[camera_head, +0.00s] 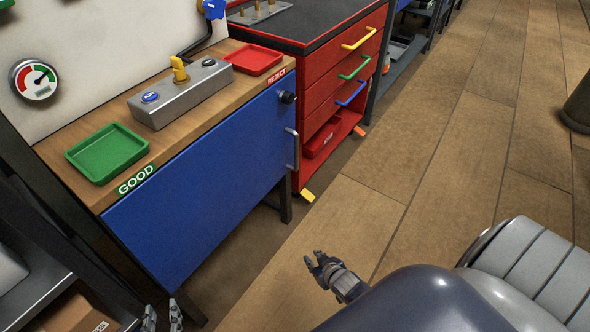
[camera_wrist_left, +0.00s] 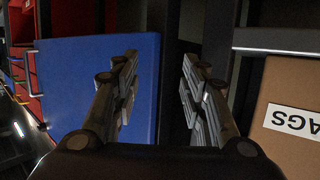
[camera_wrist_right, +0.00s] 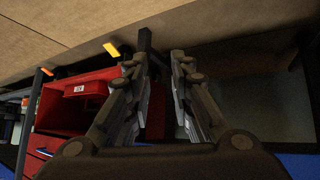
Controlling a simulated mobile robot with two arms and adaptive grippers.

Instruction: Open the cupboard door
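The cupboard door (camera_head: 215,175) is a flat blue panel under a wooden top and looks shut. Its grey bar handle (camera_head: 293,150) is upright near the door's right edge, below a black knob (camera_head: 287,97). My left gripper (camera_head: 162,317) is open and empty, low in front of the door's left end. In the left wrist view its fingers (camera_wrist_left: 160,62) stand apart, with the blue panel (camera_wrist_left: 75,85) to the left. My right gripper (camera_head: 313,260) is open and empty over the floor, in front of and below the handle. Its fingers (camera_wrist_right: 158,60) are apart in the right wrist view.
A green tray (camera_head: 107,153), a grey button box (camera_head: 180,95) and a red tray (camera_head: 255,60) are on the cupboard top. A red drawer cabinet (camera_head: 340,80) stands right of the cupboard. A cardboard box (camera_wrist_left: 285,125) is at left. The wooden floor (camera_head: 430,150) is mostly clear.

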